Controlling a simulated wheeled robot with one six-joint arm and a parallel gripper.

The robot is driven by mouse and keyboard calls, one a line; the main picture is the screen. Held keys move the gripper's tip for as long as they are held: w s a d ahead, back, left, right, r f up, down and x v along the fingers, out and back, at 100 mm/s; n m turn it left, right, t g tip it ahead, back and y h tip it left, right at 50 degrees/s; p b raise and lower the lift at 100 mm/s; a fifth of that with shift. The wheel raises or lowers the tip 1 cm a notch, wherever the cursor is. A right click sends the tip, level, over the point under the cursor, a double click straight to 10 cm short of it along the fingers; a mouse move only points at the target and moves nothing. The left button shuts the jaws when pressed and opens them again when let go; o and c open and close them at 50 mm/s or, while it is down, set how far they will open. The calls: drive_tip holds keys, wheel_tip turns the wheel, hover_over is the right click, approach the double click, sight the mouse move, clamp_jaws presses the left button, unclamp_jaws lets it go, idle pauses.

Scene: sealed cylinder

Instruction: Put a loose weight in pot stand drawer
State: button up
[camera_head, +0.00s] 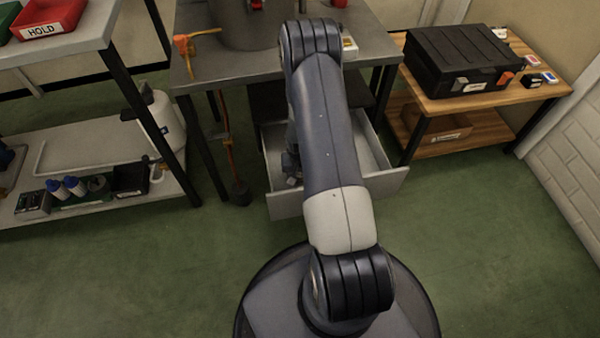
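The pot stand (205,68) is a grey metal table at the upper middle, with a large grey pot (247,28) on it. Its drawer (385,183) is pulled open towards me, and a bare part of its inside shows right of my arm. My gripper (291,178) is mostly hidden behind my own arm, at the left part of the drawer. A small pale piece shows there; I cannot tell whether it is a fingertip or a held object. I cannot make out a loose weight for certain. A dark block (239,192) stands at the floor below an orange strap (230,140).
A grey shelf (100,160) with bottles and a red HOLD bin (45,18) stands left. A wooden bench (440,105) with a black case (465,60) stands right. An orange tool (185,43) lies on the stand. The green floor in front is clear.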

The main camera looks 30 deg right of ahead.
sight(300, 182)
wheel_tip(300, 182, up, 12)
drive_tip(key=s+p, duration=0.1)
drive_tip(key=p, duration=0.3)
drive_tip(key=shift+s+a+r, duration=0.15)
drive_tip(key=shift+a, duration=0.2)
